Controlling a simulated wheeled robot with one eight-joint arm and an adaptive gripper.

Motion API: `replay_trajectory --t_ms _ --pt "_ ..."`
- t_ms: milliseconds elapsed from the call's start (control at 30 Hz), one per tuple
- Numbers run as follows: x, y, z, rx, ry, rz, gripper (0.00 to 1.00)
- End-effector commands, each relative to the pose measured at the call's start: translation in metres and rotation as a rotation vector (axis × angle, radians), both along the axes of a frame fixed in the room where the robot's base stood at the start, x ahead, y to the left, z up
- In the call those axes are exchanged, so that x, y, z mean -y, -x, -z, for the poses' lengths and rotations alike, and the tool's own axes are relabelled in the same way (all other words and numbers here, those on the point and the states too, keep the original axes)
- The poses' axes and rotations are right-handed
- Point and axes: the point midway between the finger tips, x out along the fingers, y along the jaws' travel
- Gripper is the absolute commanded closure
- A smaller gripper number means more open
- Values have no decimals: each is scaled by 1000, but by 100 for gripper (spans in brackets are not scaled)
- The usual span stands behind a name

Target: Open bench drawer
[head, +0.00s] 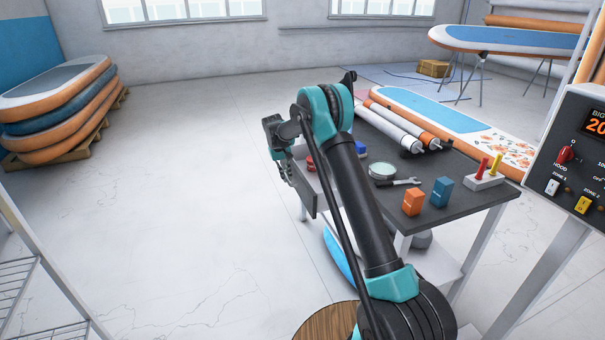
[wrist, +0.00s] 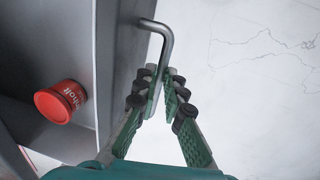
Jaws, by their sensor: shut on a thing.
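The bench drawer (head: 303,186) stands out from the left side of the dark-topped workbench (head: 455,172). In the wrist view I look down over its grey front panel (wrist: 107,65) into the interior. A red round-lidded can (wrist: 61,102) sits inside. A bent grey metal bar handle (wrist: 166,38) is on the outer face of the front. My gripper (wrist: 161,84) has its green-padded fingers closed around the lower part of that handle. In the head view my gripper (head: 281,160) is at the drawer front, partly hidden by my arm.
A control panel (head: 580,150) stands at right. Floor left of the drawer is clear.

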Motion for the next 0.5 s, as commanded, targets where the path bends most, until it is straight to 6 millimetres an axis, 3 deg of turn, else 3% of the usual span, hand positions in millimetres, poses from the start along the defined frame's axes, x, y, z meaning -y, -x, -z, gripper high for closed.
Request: replay_trajectory --t_ms 200,500 --pt "-42 13 0 -1 0 -3 100" --pt "-67 22 0 1 0 0 100"
